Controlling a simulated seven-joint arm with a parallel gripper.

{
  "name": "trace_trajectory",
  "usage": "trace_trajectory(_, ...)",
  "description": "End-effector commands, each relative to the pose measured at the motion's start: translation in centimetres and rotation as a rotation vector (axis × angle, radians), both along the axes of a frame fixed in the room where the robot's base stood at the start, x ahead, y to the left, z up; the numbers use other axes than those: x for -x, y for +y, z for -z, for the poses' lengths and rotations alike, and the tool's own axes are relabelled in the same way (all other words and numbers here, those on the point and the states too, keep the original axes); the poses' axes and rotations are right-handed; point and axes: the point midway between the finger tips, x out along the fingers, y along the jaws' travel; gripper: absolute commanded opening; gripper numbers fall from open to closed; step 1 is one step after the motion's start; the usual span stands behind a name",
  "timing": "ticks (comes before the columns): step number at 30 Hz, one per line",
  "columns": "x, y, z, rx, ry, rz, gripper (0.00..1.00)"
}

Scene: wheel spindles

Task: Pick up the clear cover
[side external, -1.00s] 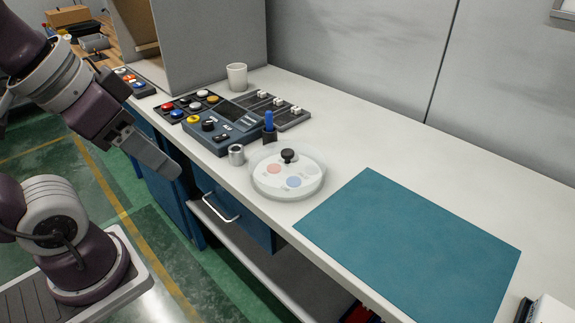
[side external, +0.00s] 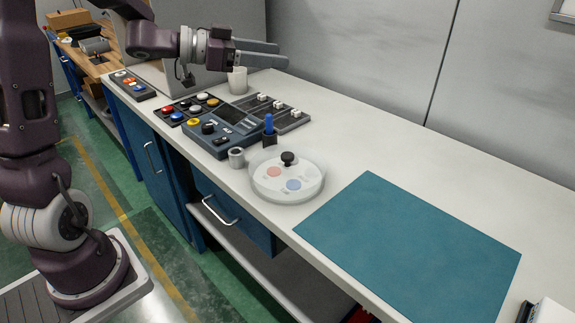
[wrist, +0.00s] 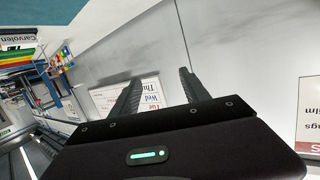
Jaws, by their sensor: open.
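The clear cover (side external: 262,180) is a round, see-through dome with a black knob (side external: 287,158) on top. It stands on the bench near the front edge, left of the teal mat. Pink and blue discs show through it. My gripper (side external: 284,54) is up above the back left of the bench, over the white cup, well away from the cover. Its two fingers point right and are apart with nothing between them. In the wrist view my gripper's fingers (wrist: 160,85) are spread and empty against the wall, and the cover is out of sight.
A metal cylinder (side external: 237,157) and a holder with a blue item (side external: 269,130) stand close beside the cover. A blue control box (side external: 225,128), button panel and switch panel (side external: 285,120) lie behind. A white cup (side external: 238,80) is under my gripper. The teal mat (side external: 410,245) is bare.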

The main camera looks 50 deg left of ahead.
Motion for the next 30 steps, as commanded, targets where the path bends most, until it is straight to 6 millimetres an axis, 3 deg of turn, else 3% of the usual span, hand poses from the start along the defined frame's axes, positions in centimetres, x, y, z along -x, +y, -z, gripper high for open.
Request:
trace_trajectory(2,1.4,-0.5,2.7,0.093,0.041,0.108,0.54)
trace_trajectory(3,1.4,-0.7,5.4,0.091,0.043,0.101,0.54)
trace_trajectory(9,1.4,-0.8,15.9,0.082,0.034,0.100,0.54)
trace_trajectory(13,1.3,-0.8,20.8,0.075,0.029,0.100,0.54)
trace_trajectory(18,1.0,-1.0,23.3,0.069,0.022,0.102,0.54)
trace_trajectory(30,-3.9,-4.8,24.8,0.067,0.022,0.105,0.54)
